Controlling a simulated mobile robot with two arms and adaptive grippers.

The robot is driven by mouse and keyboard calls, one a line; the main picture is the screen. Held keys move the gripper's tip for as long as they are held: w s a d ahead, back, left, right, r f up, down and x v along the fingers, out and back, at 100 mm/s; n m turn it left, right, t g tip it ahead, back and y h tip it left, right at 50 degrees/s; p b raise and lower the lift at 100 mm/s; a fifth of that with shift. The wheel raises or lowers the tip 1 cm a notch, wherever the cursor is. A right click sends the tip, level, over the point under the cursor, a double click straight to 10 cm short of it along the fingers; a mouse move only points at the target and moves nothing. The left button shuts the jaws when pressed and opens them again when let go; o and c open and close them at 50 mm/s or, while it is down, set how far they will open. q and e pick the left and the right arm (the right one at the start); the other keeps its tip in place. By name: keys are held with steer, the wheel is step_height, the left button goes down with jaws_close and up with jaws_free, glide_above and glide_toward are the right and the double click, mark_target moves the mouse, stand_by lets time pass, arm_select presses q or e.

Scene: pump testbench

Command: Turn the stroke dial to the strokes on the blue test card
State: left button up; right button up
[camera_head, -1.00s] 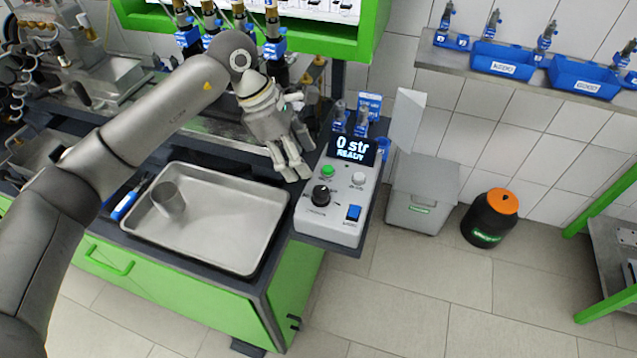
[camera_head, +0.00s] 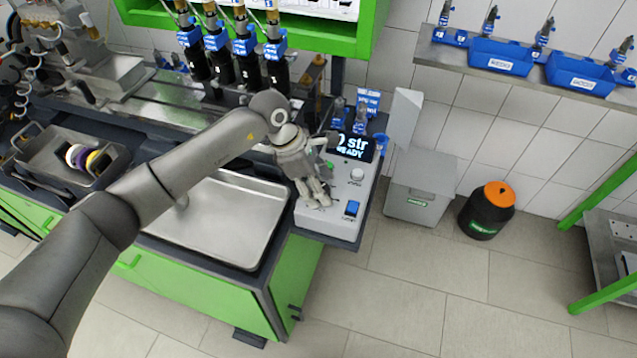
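The grey control box (camera_head: 332,225) stands at the right end of the bench. Its display (camera_head: 356,147) reads "0 str READY", partly covered by my gripper. My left gripper (camera_head: 316,203) points down over the front left of the box, where the black stroke dial is hidden behind its fingers. I cannot tell whether the fingers are closed on the dial. A white button (camera_head: 357,174) and a blue switch (camera_head: 351,208) show on the box. A blue card (camera_head: 367,102) stands behind the box; its text is too small to read. My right gripper is not in view.
A metal tray (camera_head: 262,247) lies left of the box, partly under my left arm. Several labelled injectors (camera_head: 246,62) hang behind the arm. A grey bin (camera_head: 424,187) and a black container with an orange lid (camera_head: 488,208) stand on the floor at right.

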arm_select(q)
steer(key=c, duration=1)
steer(key=shift+c, duration=0.2)
steer(key=n+t+b, duration=0.1)
steer(key=n+b, duration=0.1)
steer(key=n, duration=0.1)
steer(key=n+t+b, duration=0.1)
steer(key=n+b, duration=0.1)
steer(key=n, duration=0.1)
steer(key=shift+s+f+y, duration=0.15)
steer(key=shift+y, duration=0.15)
steer(key=n+t+b, duration=0.1)
steer(key=n+b, duration=0.1)
steer(key=n+y+b, duration=0.1)
steer(key=n, duration=0.1)
steer(key=shift+d+n+t+b, duration=0.1)
steer(key=shift+n+t+b, duration=0.2)
steer(key=shift+t+b, duration=0.1)
steer(key=shift+s+r+n+b, duration=0.1)
steer(key=shift+r+n+b, duration=0.1)
steer(key=shift+n+b, duration=0.3)
steer(key=shift+y, duration=0.3)
steer(key=o, duration=1)
